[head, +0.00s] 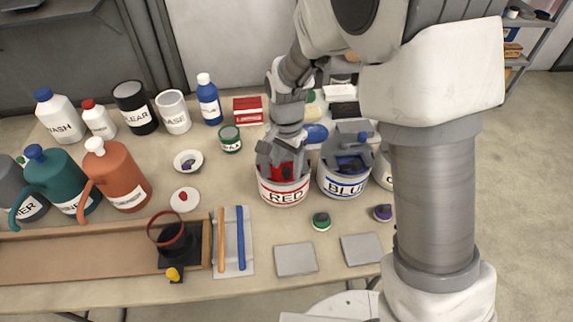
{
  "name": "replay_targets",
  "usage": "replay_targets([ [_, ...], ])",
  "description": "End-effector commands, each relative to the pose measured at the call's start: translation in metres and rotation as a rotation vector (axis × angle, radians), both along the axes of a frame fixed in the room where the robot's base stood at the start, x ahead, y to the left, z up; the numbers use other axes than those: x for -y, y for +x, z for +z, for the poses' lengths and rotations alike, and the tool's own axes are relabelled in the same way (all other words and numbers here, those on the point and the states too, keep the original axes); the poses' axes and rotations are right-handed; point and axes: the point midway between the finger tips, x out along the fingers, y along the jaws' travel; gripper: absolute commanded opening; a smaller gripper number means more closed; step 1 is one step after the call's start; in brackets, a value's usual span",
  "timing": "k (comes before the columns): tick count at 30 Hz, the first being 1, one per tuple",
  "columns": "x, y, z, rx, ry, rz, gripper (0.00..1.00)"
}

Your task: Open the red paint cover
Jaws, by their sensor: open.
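The red paint can (284,193) is a white tub labelled RED, standing on the table near the middle of the head view. Grey cover parts (264,157) show at its rim, with red between them. My gripper (286,152) points down right over this can, at its top. It is open. The wrist and fingers hide much of the cover, so I cannot tell whether the fingers touch it or how far the cover is raised.
The blue paint can (345,184) stands close on the right, with a grey top. White dishes (185,199) with paint lie to the left. A small green pot (321,221) and a purple pot (382,213) sit in front. Bottles and jugs (119,176) crowd the left.

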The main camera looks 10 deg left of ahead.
Motion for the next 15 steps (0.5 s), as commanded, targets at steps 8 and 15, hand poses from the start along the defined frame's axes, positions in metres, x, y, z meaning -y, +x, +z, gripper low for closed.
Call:
replay_targets([
  [8, 0.0000, -0.0001, -0.0032, 0.000, 0.000, 0.000, 0.62],
  [15, 0.0000, -0.0001, -0.0030, 0.000, 0.000, 0.000, 0.28],
])
